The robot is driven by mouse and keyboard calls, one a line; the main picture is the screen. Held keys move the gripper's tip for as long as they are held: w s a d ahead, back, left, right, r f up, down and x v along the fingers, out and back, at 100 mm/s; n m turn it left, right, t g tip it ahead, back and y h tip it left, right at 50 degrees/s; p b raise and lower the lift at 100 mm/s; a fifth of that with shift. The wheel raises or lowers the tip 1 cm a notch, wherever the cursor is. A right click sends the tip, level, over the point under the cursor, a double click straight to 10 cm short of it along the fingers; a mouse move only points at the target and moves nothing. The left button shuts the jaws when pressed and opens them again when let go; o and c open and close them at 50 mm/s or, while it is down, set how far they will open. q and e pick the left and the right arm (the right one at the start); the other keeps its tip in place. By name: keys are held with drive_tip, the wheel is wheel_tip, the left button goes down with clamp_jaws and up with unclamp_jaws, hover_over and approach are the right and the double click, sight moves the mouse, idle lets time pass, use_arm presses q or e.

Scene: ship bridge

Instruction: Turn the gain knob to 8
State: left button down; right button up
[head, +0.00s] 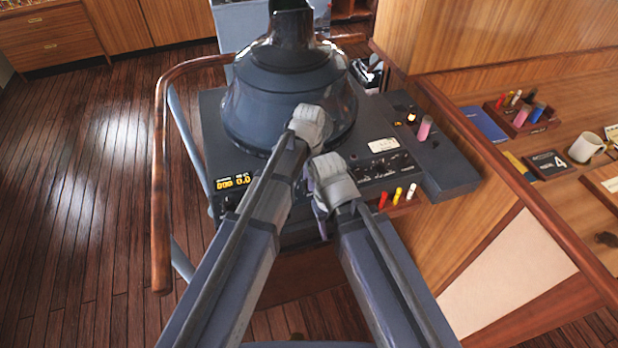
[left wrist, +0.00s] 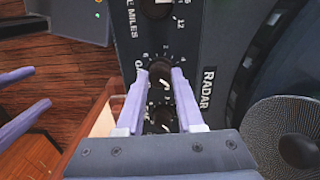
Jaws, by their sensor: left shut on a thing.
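A small dark knob (left wrist: 160,76) with a numbered scale is on the radar panel in the left wrist view. My left gripper (left wrist: 160,74) is shut on it, one purple finger at each side. A second similar knob (left wrist: 160,121) is partly seen between the fingers. My right gripper (left wrist: 42,88) shows at the left wrist view's left edge, fingers apart and empty. In the head view my arms hide the fingertips at the radar panel (head: 385,167).
A large dark radar hood (head: 287,95) rises above the panel. An orange display (head: 233,182) is to its left. Coloured pegs (head: 398,194) stand in a holder below the panel. A wooden rail (head: 159,200) bounds the left. A mug (head: 586,147) stands on the desk at right.

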use_arm(q)
drive_tip(key=m, duration=0.3)
drive_tip(key=shift+m, duration=2.1)
drive_tip(key=c, duration=0.5)
unclamp_jaws()
drive_tip(key=shift+c, duration=0.2)
drive_tip(key=shift+r, duration=0.15)
wheel_tip(320, 180, up, 8)
drive_tip(key=p, duration=0.8)
drive_tip(key=shift+f, duration=0.25)
